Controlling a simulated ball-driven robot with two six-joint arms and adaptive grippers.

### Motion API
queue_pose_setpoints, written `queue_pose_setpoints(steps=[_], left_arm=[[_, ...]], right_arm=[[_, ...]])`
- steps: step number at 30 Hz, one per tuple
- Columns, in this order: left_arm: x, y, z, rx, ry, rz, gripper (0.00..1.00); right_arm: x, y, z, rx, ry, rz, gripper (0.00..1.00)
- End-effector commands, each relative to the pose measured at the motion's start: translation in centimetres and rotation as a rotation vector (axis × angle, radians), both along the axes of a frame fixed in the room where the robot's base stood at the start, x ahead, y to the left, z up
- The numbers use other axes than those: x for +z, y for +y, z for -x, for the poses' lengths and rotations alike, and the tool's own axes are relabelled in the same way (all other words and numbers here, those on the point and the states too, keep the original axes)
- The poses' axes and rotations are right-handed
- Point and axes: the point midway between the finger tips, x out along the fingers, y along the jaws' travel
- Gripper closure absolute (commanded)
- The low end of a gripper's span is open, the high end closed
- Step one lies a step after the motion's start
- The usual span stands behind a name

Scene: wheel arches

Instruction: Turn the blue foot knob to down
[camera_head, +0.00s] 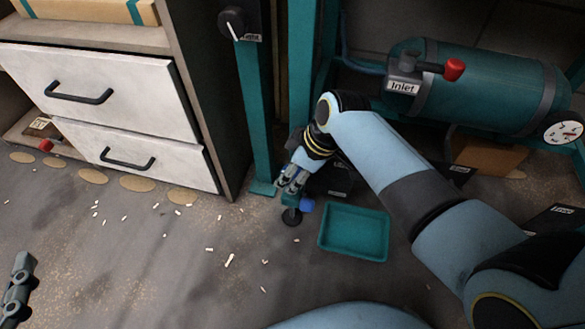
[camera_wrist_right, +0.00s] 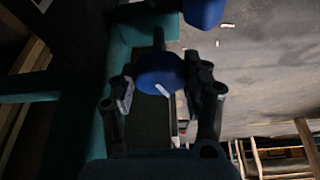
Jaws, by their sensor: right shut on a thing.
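In the right wrist view a rounded blue knob (camera_wrist_right: 160,72) with a short white pointer line sits between the two fingers of my right gripper (camera_wrist_right: 163,94). The gripper is shut on it; the pointer slants toward the lower right of that picture. A second blue part (camera_wrist_right: 203,12) is cut off at the top edge. In the head view my right gripper (camera_head: 291,181) is low by a teal post, and a blue part (camera_head: 307,204) shows just below it, above a black round foot (camera_head: 291,216). I cannot tell which blue part this is. Part of my left gripper (camera_head: 20,278) shows at the left edge.
A teal tray (camera_head: 354,232) lies on the floor right of the foot. A drawer cabinet (camera_head: 120,120) stands left. A black knob (camera_head: 233,22) is on the teal post. A teal tank (camera_head: 480,85) with a red-handled inlet valve is at the back right. Small pale scraps litter the open floor.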

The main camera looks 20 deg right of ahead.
Motion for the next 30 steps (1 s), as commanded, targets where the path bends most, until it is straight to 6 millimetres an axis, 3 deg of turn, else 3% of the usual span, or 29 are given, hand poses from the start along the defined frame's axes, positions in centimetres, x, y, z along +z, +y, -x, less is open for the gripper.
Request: queue_pose_setpoints(steps=[9,15,26,27,30], left_arm=[[-6.3,0.9,5.3,0.041,0.368,-0.002,0.60],[-7.2,1.1,5.8,0.055,0.501,-0.006,0.60],[-7.5,1.2,6.0,0.056,0.526,-0.007,0.60],[-7.5,1.2,6.0,0.056,0.525,-0.007,0.60],[-7.5,1.2,5.9,0.056,0.525,-0.007,0.60]], right_arm=[[0.5,0.1,-0.1,-0.065,-0.004,-0.001,0.84],[0.2,0.1,-0.1,-0.105,-0.003,-0.002,0.84],[0.0,0.1,0.0,-0.111,-0.001,-0.002,0.84],[0.0,0.1,0.0,-0.111,-0.001,-0.002,0.48],[0.0,0.1,0.0,-0.111,-0.001,-0.002,0.43]])
